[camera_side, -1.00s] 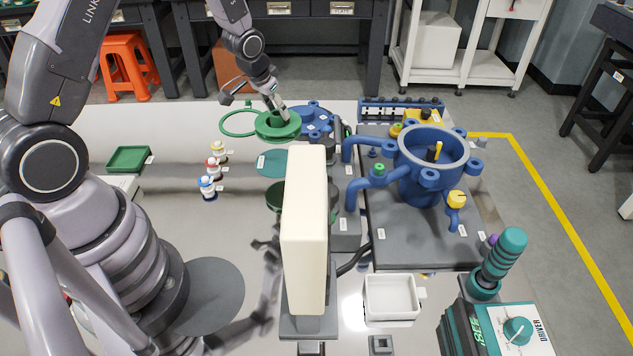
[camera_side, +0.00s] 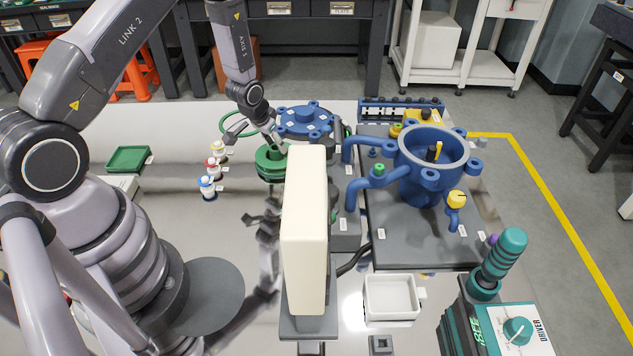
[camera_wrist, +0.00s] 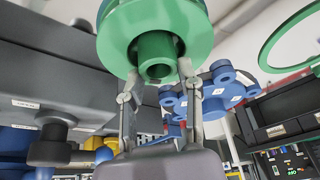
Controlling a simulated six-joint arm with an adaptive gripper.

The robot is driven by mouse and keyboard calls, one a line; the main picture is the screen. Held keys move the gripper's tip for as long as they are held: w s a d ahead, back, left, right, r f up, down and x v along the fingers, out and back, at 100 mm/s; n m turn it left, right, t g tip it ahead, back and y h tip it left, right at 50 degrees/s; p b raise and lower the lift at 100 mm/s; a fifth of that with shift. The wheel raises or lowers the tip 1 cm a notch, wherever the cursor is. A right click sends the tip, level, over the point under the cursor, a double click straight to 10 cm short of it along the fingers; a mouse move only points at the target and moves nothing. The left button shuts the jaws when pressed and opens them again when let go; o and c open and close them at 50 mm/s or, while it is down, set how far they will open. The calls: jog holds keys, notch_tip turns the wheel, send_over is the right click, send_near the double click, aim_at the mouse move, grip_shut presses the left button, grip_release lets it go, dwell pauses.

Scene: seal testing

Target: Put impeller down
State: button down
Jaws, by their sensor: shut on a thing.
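The impeller, a green disc with a central hub (camera_side: 268,165), is low over the spot where a round teal pad lay, left of the tall cream block. It hides the pad, and I cannot tell whether it touches it. My gripper (camera_side: 277,146) is shut on the hub from above. In the wrist view the green impeller (camera_wrist: 157,52) fills the top middle, with its hub between the two fingers (camera_wrist: 158,88) of my gripper.
A blue lobed cover (camera_side: 304,120) is just behind, with a thin green ring (camera_side: 232,134) to its left. The cream block (camera_side: 305,240) stands close on the right. Small bottles (camera_side: 207,187) and a green tray (camera_side: 128,158) are left. A blue housing (camera_side: 430,155) stands further right.

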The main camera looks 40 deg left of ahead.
jog(key=c, duration=0.7)
grip_release()
jog(key=shift+f, duration=0.1)
jog(key=d+v, duration=0.3)
jog(key=v, duration=2.8)
jog(key=shift+m+t+h, duration=0.3)
jog(key=shift+m+t, duration=0.3)
jog(key=shift+m, duration=0.1)
jog(key=s+d+r, duration=0.1)
jog(key=s+r, duration=0.2)
jog(key=s, duration=0.2)
jog(key=s+d+r, duration=0.2)
jog(key=s, duration=0.4)
jog(key=s+d+r, duration=0.2)
jog(key=s+r, duration=0.1)
jog(key=s, duration=0.2)
jog(key=shift+s+d+r, duration=0.15)
jog(key=shift+s+r, duration=0.1)
jog(key=shift+r, duration=0.1)
